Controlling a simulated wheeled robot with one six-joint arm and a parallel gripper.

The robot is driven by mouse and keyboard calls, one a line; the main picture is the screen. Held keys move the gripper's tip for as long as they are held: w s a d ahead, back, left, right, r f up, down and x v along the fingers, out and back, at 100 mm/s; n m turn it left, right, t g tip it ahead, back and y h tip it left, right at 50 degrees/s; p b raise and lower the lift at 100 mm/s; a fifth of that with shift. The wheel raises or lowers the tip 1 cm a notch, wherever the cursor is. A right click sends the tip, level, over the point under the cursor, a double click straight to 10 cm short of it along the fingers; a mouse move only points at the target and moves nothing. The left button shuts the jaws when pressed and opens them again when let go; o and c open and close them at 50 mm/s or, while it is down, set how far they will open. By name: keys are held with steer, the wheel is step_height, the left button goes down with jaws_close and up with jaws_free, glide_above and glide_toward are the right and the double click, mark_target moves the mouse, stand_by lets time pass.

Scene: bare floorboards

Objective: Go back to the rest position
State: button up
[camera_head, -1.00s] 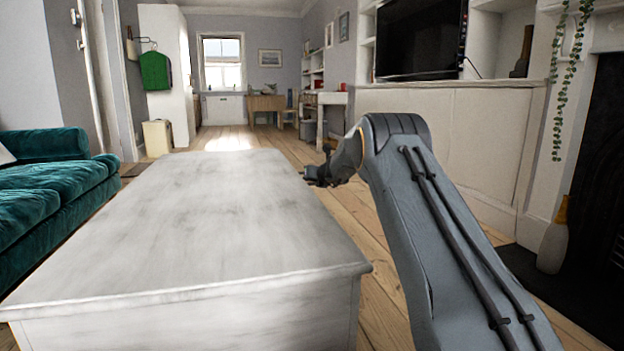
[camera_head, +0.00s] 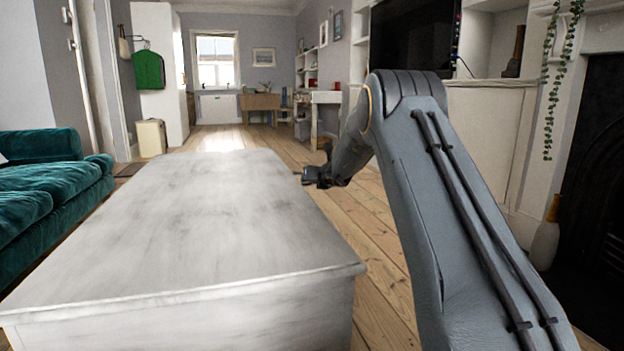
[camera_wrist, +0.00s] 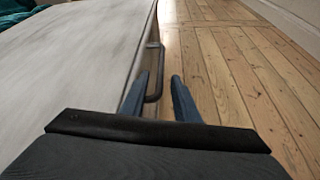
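My gripper (camera_head: 314,176) is beside the far right side of a long white chest-like table, small and dark in the head view. In the wrist view my gripper (camera_wrist: 158,85) has its two blue-grey fingers apart with a gap between them. A dark bar handle (camera_wrist: 161,60) on the table's side shows in and beyond that gap. I cannot tell whether a finger touches it. My arm bends up and over at the right of the head view.
The white table (camera_head: 190,230) has a bare top and fills the middle left. A green sofa (camera_head: 50,185) stands left of it. Bare floorboards (camera_head: 375,235) run along its right side. A pale vase (camera_head: 545,240) stands by the fireplace at right.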

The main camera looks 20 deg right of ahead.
steer(key=shift+s+r, duration=0.25)
steer(key=shift+s, duration=0.3)
steer(key=shift+r, duration=0.1)
